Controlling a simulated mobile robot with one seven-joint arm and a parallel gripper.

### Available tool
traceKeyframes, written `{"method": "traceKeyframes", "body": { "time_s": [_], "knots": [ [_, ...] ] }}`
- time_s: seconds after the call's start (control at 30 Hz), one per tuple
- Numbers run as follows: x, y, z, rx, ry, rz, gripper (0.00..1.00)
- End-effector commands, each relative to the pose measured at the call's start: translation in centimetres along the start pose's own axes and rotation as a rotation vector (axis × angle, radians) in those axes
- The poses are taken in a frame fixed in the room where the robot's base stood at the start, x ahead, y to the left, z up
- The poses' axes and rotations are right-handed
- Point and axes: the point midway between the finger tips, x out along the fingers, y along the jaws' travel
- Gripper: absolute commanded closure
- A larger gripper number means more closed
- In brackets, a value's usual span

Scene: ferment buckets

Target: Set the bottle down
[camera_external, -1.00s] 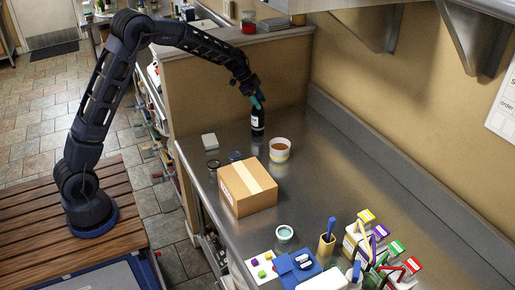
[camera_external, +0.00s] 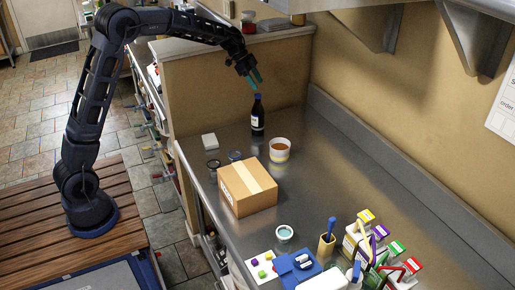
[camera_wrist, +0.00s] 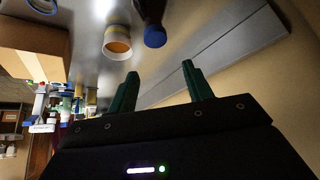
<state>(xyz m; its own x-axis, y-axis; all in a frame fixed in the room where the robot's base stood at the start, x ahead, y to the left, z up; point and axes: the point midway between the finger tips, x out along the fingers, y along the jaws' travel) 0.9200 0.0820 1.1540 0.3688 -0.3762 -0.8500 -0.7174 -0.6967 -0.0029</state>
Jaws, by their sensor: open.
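The dark bottle (camera_external: 257,118) with a pale label stands upright on the steel counter (camera_external: 330,190), near its far end by the partition. My gripper (camera_external: 255,78) is above the bottle, open and empty, with its teal fingers apart from the bottle's top. In the wrist view the bottle (camera_wrist: 154,36) shows at the top edge, its blue cap toward the camera. The green fingers of my gripper (camera_wrist: 157,82) are spread with nothing between them.
A white cup with amber contents (camera_external: 279,150) stands close to the bottle's right. A cardboard box (camera_external: 247,188) is nearer the front. Several colored-top containers (camera_external: 380,245) crowd the near right.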

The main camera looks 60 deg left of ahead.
Motion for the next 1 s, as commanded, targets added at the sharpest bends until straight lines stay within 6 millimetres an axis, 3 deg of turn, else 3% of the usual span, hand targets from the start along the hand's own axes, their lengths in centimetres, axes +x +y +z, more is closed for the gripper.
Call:
{"method": "traceKeyframes", "body": {
  "time_s": [0.17,0.27,0.63,1.0],
  "knots": [
    [-1.3,1.1,-0.7,-0.012,-0.004,-0.002,0.49],
    [-2.9,3.3,-1.2,-0.036,-0.016,-0.005,0.49],
    [-10.5,15.9,-1.6,-0.197,-0.084,-0.039,0.49],
    [-16.0,28.3,1.6,-0.356,-0.138,-0.106,0.49]
  ]
}}
